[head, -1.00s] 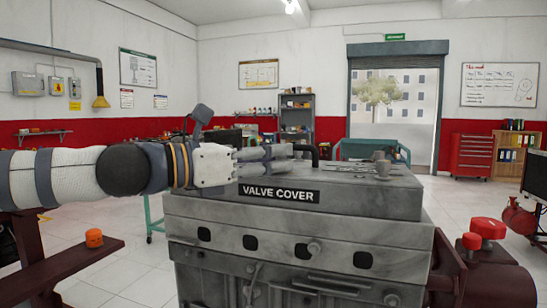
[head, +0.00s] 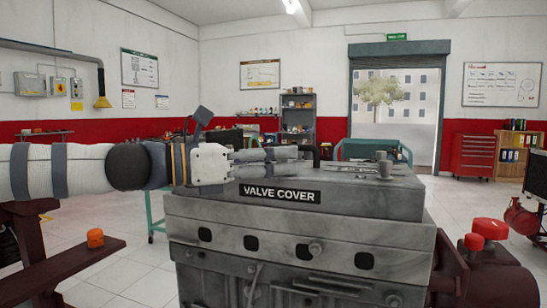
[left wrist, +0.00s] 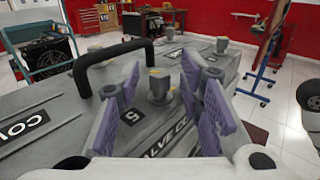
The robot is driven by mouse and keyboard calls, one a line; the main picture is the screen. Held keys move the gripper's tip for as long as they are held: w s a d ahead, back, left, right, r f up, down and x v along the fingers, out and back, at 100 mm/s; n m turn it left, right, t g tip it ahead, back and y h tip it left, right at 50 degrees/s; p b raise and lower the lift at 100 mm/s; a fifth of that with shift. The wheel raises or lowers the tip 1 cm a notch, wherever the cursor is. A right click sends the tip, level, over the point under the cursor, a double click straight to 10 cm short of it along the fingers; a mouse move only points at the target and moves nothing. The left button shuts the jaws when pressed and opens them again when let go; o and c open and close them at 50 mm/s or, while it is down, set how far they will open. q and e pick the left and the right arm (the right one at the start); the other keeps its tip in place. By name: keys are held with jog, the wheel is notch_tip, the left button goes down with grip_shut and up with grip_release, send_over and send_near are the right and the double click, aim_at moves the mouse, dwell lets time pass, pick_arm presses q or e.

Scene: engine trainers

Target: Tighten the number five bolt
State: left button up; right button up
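The grey valve cover (head: 350,190) tops the engine in the head view. My left gripper (head: 290,154) reaches in from the left, roughly level, low over its left part. In the left wrist view my left gripper (left wrist: 163,78) is open, its purple pads apart. The number five bolt (left wrist: 158,88), a grey bolt with a yellowish mark, stands upright between and beyond the pads, with a visible gap. Its "5" label (left wrist: 131,115) lies beside it on the cover. In the head view the gripper hides this bolt. My right gripper is not in view.
A black handle (left wrist: 105,65) arches over the cover close to the left finger. Other bolts stand farther along the cover, one (left wrist: 221,45) at the right; another bolt (head: 384,166) shows in the head view. An orange cap (head: 95,238) sits on the dark red stand.

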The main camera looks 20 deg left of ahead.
pick_arm(q)
jog(key=v, duration=0.7)
jog(key=shift+s+a, duration=0.2)
